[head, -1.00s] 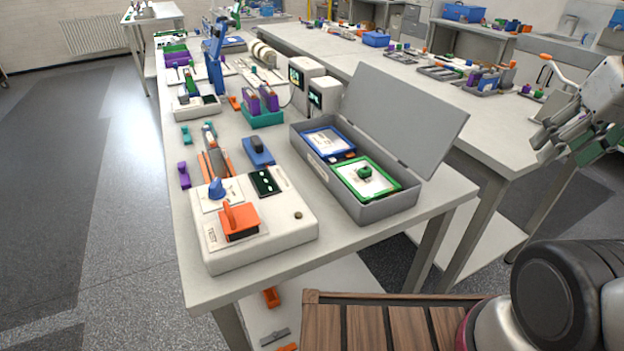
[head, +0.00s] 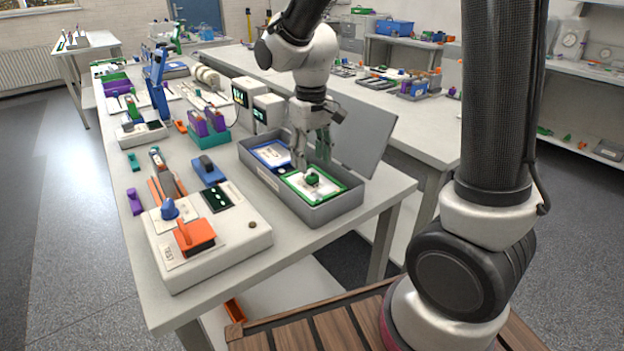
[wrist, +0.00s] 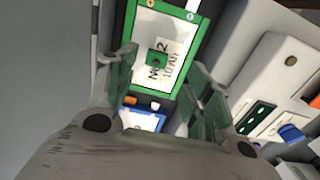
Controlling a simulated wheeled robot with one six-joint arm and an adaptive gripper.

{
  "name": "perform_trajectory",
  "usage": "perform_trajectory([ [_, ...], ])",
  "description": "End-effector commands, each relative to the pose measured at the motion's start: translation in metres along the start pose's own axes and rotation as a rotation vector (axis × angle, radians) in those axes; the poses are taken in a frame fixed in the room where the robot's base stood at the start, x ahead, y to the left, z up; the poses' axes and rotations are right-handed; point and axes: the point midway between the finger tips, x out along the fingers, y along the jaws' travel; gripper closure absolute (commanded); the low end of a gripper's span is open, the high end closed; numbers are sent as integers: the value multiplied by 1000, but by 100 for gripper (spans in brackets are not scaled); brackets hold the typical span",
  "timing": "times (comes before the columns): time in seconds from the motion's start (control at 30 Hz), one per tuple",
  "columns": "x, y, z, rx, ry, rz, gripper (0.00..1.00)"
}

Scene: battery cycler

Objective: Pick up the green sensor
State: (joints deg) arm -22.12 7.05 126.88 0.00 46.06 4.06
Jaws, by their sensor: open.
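A small green knob-like piece (head: 312,178), which I take to be the green sensor, stands on a green-framed white plate (head: 335,194) in the open grey box (head: 318,214). My gripper (head: 311,152) is open and empty, pointing down just above this piece. In the wrist view the green piece (wrist: 157,61) lies between the two spread fingers of my gripper (wrist: 163,72), on the labelled plate (wrist: 178,22). I see no contact between the fingers and the piece. The fingers hide part of the plate in the wrist view.
The box's raised grey lid (head: 365,140) stands close behind my gripper. A blue-framed plate (head: 270,153) lies beside the green one. A white test unit (head: 245,242) with an orange clamp (head: 196,238) stands left of the box. Teal and purple holders stand farther back.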

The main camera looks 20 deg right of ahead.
Motion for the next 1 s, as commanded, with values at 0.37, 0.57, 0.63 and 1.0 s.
perform_trajectory([
  [0.37,48,4,-1,1,-2,0,48],
  [0.57,49,4,-1,1,0,0,48],
  [0.63,48,4,-1,1,0,0,57],
  [1.0,48,4,-1,1,0,0,99],
])
